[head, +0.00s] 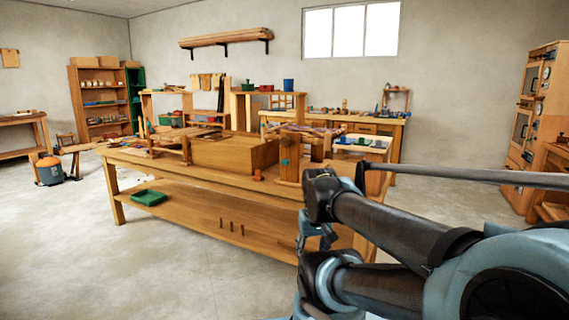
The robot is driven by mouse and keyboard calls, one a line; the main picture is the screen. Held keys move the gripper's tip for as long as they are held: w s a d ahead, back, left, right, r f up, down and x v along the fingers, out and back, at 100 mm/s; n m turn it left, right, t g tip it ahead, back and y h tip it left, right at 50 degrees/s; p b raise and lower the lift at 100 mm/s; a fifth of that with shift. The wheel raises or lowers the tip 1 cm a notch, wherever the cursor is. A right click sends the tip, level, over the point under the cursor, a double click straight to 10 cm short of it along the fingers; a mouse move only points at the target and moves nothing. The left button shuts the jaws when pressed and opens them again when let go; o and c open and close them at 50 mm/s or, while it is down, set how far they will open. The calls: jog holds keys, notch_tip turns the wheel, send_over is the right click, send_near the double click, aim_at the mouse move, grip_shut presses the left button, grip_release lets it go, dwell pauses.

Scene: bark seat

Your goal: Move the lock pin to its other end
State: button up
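I cannot make out the lock pin for certain in the head view. A wooden block-like post (289,171) with a small teal part (285,162) stands at the front right of the workbench (190,165). A small orange piece (258,175) is beside it on the bench top. My arm reaches in from the lower right, in front of the bench's right end. My gripper (312,238) seems to be the small dark and blue shape low by the arm's folded links. Its fingers are too small and partly hidden to read, and I see nothing held in it.
A wooden box (222,154) and small stands crowd the bench top. A long grey rod (460,173) crosses the right side. The floor in front is clear.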

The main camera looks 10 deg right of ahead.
jog(key=w+d+r+n+t+h, duration=0.1)
jog(key=w+d+r+n+h, duration=0.1)
jog(key=w+d+n, duration=0.3)
jog(key=w+r+n+t+h, duration=0.1)
jog(key=w+r+n+h, duration=0.15)
jog(key=w, duration=0.45)
jog(key=n+t+h, duration=0.6)
jog(key=n+t, duration=0.4)
jog(key=n, duration=1.1)
send_near(284, 160)
jog(key=x, duration=1.1)
jog(key=shift+w+f, duration=0.1)
jog(key=shift+w, duration=0.05)
